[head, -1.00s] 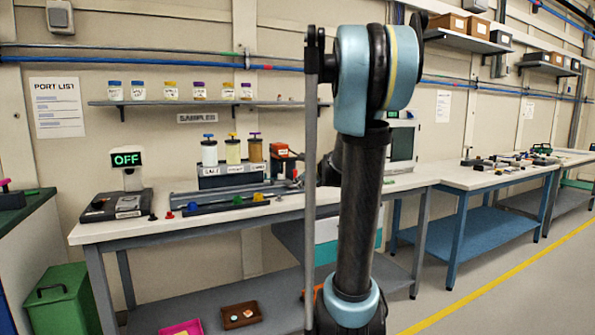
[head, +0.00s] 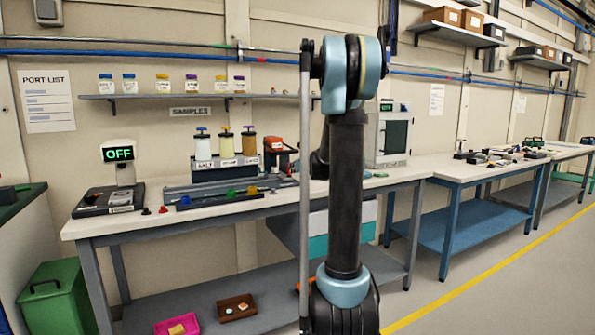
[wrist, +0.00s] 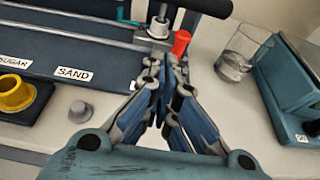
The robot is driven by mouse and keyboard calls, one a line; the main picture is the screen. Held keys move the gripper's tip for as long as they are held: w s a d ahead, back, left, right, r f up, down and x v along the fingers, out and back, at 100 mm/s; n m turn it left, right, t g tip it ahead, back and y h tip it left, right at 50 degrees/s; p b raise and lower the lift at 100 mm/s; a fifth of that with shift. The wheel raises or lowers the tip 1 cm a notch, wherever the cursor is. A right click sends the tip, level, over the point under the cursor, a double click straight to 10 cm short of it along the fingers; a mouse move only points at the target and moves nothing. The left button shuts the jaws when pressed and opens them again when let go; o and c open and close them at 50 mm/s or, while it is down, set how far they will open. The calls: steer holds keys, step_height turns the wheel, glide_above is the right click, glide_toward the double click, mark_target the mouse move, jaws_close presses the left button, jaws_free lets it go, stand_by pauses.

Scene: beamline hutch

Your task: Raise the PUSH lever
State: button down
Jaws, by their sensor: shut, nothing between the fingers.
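No PUSH label is readable in these frames. In the wrist view a red-tipped handle (wrist: 181,43) stands beside a metal post (wrist: 159,24) at the end of a railed unit with SUGAR and SAND labels; I cannot tell whether it is the PUSH lever. My gripper (wrist: 166,64) is shut and empty, its fingertips just below the red tip in the picture. I cannot tell whether they touch it. In the head view my arm stands in front of the bench and my gripper is hidden.
A glass beaker (wrist: 242,55) and a teal device (wrist: 292,88) stand at right in the wrist view. A yellow cup (wrist: 14,92) and grey knob (wrist: 79,111) lie left. In the head view, the bench (head: 150,221) also carries an OFF display (head: 118,153) and a bottle rack (head: 225,170).

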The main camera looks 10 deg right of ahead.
steer(key=x, duration=0.3)
steer(key=shift+r, duration=2)
